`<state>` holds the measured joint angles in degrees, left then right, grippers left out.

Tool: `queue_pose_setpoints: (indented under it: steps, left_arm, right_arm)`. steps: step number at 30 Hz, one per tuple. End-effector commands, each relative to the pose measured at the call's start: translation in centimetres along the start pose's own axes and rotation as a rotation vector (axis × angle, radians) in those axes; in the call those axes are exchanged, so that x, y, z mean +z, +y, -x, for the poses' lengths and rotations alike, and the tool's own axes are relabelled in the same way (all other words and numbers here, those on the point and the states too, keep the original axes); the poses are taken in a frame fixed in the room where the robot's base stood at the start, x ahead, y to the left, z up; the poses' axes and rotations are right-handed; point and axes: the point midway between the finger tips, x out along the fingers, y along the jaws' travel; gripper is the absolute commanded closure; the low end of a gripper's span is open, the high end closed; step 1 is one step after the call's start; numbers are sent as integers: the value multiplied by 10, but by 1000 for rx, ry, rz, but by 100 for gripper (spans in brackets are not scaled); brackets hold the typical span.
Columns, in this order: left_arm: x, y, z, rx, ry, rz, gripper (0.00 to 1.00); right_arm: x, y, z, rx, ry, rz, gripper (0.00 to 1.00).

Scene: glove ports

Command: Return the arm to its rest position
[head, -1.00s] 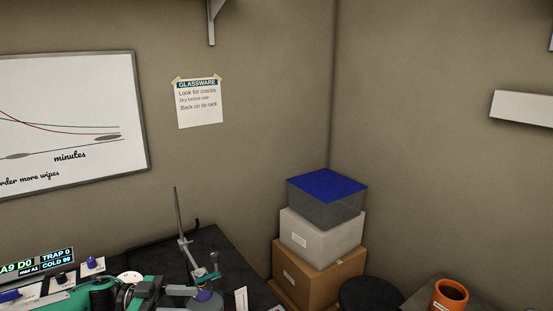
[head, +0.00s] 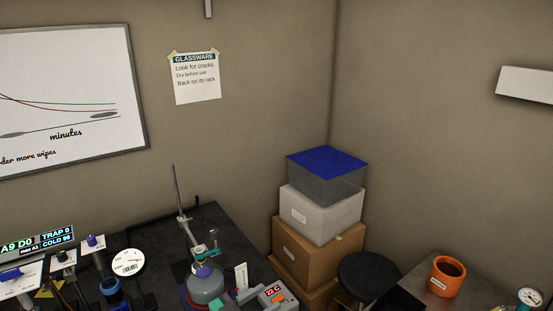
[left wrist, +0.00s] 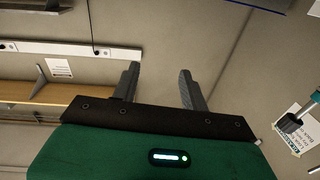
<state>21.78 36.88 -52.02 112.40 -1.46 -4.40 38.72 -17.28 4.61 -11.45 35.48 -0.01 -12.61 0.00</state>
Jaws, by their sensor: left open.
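My left gripper (left wrist: 158,70) shows in the left wrist view. Its two dark fingers stand well apart with nothing between them, in front of bare wall. I cannot make it out with certainty in the head view. My right gripper is in neither current view.
A dark bench holds a grey flask (head: 206,287) beside a stand (head: 183,215), a round gauge (head: 129,262) and a display (head: 36,243). The wrist view shows a shelf (left wrist: 40,97).

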Motion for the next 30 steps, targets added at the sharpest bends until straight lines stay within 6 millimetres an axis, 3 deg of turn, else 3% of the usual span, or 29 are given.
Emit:
queue_pose_setpoints:
  steps: [5, 11, 14, 21, 30]
  left_arm:
    - [17, 8, 16, -191, -123, 53, 55]
    - [47, 9, 62, -386, -337, 122, 55]
    - [66, 12, 95, -468, -470, 165, 55]
    - [109, 34, 194, -600, -823, 285, 55]
    - [132, 74, 286, -641, -1131, 405, 55]
  right_arm:
    - [-1, 0, 0, -1, 1, 0, 18]
    - [-2, -1, 0, -1, 3, -1, 18]
    - [-3, -1, 0, -1, 3, -1, 18]
    - [-3, -1, 0, -1, 3, -1, 18]
    - [-3, -1, 0, -1, 3, -1, 18]
